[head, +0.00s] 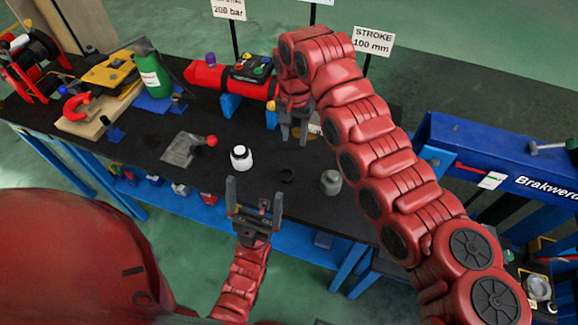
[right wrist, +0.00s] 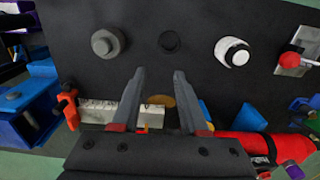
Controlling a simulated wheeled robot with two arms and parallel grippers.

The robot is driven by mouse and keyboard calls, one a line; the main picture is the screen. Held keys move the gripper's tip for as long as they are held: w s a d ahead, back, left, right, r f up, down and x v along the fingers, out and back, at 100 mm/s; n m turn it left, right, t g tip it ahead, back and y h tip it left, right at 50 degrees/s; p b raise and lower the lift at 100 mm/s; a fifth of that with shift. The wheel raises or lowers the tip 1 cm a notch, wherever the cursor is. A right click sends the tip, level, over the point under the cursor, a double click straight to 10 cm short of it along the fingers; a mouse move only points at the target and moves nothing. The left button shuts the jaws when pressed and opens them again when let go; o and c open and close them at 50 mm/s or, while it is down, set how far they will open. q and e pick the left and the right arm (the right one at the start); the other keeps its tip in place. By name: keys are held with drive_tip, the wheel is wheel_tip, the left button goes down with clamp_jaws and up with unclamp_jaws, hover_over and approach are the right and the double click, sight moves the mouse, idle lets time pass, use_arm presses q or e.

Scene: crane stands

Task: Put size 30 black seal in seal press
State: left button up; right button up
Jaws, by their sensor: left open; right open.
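A small black ring (head: 286,175), which looks like the seal, lies flat on the dark bench top; its size is not readable. It also shows in the right wrist view (right wrist: 170,40), beyond my fingertips. A grey stepped cylinder (head: 331,181) stands to its right, and a white round piece with a black part (head: 241,157) to its left. I cannot tell which thing is the seal press. My right gripper (head: 294,138) is open and empty above the bench, behind the ring. My left gripper (head: 254,192) is open and empty near the front edge, left of the ring.
A grey plate with a red-knobbed lever (head: 180,149) lies further left. A blue machine (head: 500,160) stands at right. Bare bench surrounds the ring.

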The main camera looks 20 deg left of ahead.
drive_tip(key=p, duration=0.3)
hover_over(292, 176)
drive_tip(key=f, duration=1)
drive_tip(key=shift+w+d+f, duration=0.1)
drive_tip(key=shift+w, duration=0.25)
drive_tip(key=shift+s+f, duration=0.1)
drive_tip(key=shift+f, duration=0.35)
drive_tip(key=f, duration=0.1)
drive_tip(key=f+p, duration=0.1)
drive_tip(key=f, duration=0.2)
drive_tip(key=shift+s, duration=0.3)
drive_tip(key=shift+w+f, duration=0.1)
drive_tip(key=shift+f, duration=0.3)
clamp_jaws()
